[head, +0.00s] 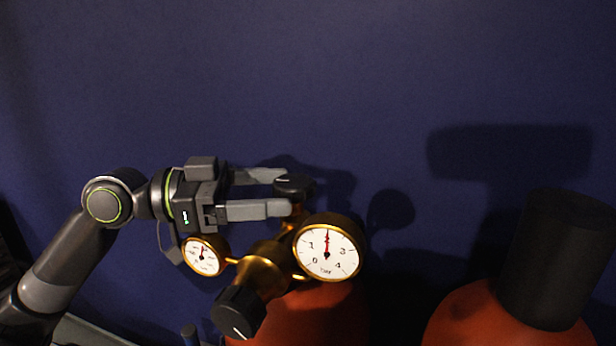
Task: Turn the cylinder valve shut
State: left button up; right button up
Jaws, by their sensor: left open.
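The cylinder valve's black handwheel (295,185) sits at the top of a brass valve, above the orange cylinder (312,318). My left gripper (288,193) reaches in from the left with its two grey fingers apart, one on the far side and one on the near side of the handwheel. I cannot tell whether either finger touches it. A brass regulator (262,272) hangs on the valve, with a large gauge (329,251), a small gauge (203,255) and a black knob (238,313). My right gripper is not in view.
A second orange cylinder (470,318) with a black cap (556,258) stands at the right. A dark blue wall (400,80) is behind everything, carrying shadows. The space above the arm and between the two cylinders is clear.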

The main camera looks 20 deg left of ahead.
aim_at(308, 189)
pick_arm(q)
jog(key=shift+r+p+x, duration=0.2)
jog(key=shift+p+x, duration=0.5)
jog(key=shift+x, duration=0.7)
jog(key=shift+p+x, duration=0.55)
jog(key=shift+x, duration=0.75)
jog(key=shift+f, duration=0.15)
